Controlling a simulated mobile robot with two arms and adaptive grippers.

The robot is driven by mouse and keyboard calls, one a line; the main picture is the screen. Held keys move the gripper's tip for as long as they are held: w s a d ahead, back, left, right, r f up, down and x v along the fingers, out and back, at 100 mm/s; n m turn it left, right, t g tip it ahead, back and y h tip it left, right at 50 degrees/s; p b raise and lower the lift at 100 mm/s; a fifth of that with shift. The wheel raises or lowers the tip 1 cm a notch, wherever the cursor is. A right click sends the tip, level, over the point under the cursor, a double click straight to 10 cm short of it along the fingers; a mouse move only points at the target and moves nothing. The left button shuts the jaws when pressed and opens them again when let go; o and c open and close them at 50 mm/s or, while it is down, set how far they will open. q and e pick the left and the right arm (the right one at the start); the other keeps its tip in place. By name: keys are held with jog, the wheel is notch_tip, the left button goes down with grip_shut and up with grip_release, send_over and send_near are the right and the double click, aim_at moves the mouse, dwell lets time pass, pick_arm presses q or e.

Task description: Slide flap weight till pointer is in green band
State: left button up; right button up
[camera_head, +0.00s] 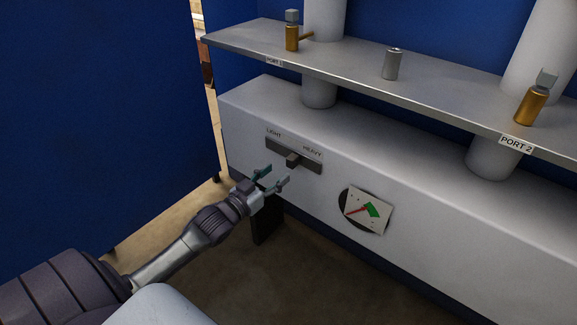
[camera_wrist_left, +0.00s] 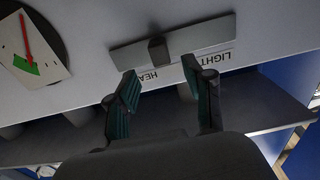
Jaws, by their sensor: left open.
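The flap weight slider is a small dark block (camera_head: 293,160) near the middle of a grey track (camera_head: 312,165), between the LIGHT and HEAVY labels; the block also shows in the left wrist view (camera_wrist_left: 158,50). The dial (camera_head: 354,220) has a green band (camera_head: 374,210) and a red pointer (camera_head: 357,210). My right gripper is not in view.
A metal shelf (camera_head: 440,92) above the white cabinet (camera_head: 410,165) bears a grey cylinder (camera_head: 392,64) and brass fittings at PORT 1 (camera_head: 292,37) and PORT 2 (camera_head: 531,105). A blue panel (camera_head: 100,120) stands at left. The cabinet front around the slider is clear.

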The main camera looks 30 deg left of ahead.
aim_at(289, 163)
pick_arm(q)
jog(key=w, duration=0.6)
jog(key=shift+w+d+b, duration=0.15)
jog(key=shift+d+b, duration=0.1)
jog(key=shift+b, duration=0.15)
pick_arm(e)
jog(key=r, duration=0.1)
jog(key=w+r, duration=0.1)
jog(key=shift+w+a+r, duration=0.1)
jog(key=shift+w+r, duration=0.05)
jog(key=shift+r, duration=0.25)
pick_arm(q)
jog(key=shift+c, duration=0.2)
grip_shut()
